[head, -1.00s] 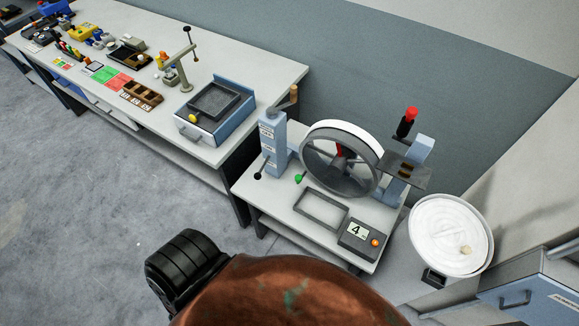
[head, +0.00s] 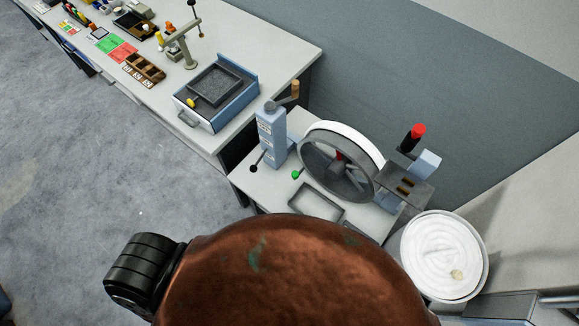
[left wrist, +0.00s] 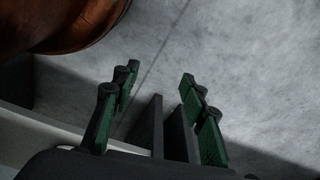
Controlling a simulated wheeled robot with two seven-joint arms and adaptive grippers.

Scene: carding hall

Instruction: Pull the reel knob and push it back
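The reel (head: 348,128) is a wheel with a white outer band and dark spokes, upright on a small light table. A small green knob (head: 296,174) sticks out low at its left side. A red part (head: 340,156) shows at the hub. A black-tipped lever (head: 254,168) is on the blue post further left. I cannot tell from these views which of these is the reel knob. My left gripper (left wrist: 158,78) is open and empty in the left wrist view, with green-padded fingers above grey floor. Neither gripper shows in the head view.
A red-topped black handle (head: 413,138) stands right of the reel. A round white-filled can (head: 445,253) is at the right. A long bench (head: 290,49) with several devices runs along the wall. My copper-coloured body part covers the small table's front. Floor at left is clear.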

